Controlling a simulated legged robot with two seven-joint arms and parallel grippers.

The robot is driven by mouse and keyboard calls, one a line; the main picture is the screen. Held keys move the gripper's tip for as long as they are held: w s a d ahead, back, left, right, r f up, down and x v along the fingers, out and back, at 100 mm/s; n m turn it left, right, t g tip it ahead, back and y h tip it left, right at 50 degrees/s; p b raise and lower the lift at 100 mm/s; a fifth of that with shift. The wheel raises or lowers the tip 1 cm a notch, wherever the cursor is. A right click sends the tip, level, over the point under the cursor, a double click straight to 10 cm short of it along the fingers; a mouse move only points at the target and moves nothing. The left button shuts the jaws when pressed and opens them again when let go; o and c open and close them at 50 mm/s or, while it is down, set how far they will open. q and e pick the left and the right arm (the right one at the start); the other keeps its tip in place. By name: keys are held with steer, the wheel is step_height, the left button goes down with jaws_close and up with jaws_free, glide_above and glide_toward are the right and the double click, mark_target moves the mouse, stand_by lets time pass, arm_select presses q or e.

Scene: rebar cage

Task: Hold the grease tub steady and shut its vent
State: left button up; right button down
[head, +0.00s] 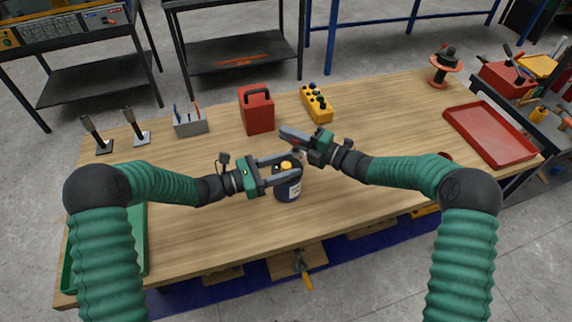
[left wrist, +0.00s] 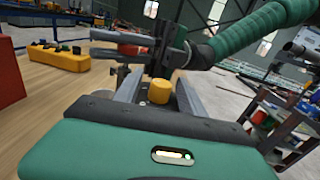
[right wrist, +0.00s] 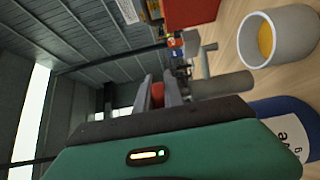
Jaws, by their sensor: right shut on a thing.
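The dark blue grease tub (head: 289,188), with a pale label and a yellow cap (head: 286,165), stands upright on the bench. My left gripper (head: 298,162) has its fingers spread on either side of the tub's upper part; I cannot tell whether both touch it. In the left wrist view the yellow cap (left wrist: 159,92) shows between these fingers. My right gripper (head: 284,132) is above the tub, close to its top. In the right wrist view its fingers (right wrist: 166,92) are by a grey cylindrical stem (right wrist: 222,85), probably the vent; the fingertip contact is partly hidden.
A red canister (head: 257,110) and a yellow button box (head: 317,103) stand behind the tub. A grey tool holder (head: 190,123) is at the back left, a red tray (head: 490,133) at the right and a green tray (head: 133,245) at the left. The bench before the tub is clear.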

arm_select(q)
jaws_close()
steer(key=shift+a+n+t, duration=0.1)
steer(key=shift+n+t, duration=0.3)
steer(key=shift+t, duration=0.1)
steer(key=shift+w+n+t+y, duration=0.1)
steer(key=shift+n+t+y, duration=0.2)
steer(key=shift+t+y, duration=0.15)
steer(key=n+t+y, duration=0.3)
steer(key=t, duration=0.1)
steer(key=shift+t+y, duration=0.25)
steer(key=shift+r+n+t+y, duration=0.1)
steer(key=shift+n+t+y, duration=0.9)
steer(key=shift+n+y, duration=0.35)
steer(key=shift+y, duration=0.25)
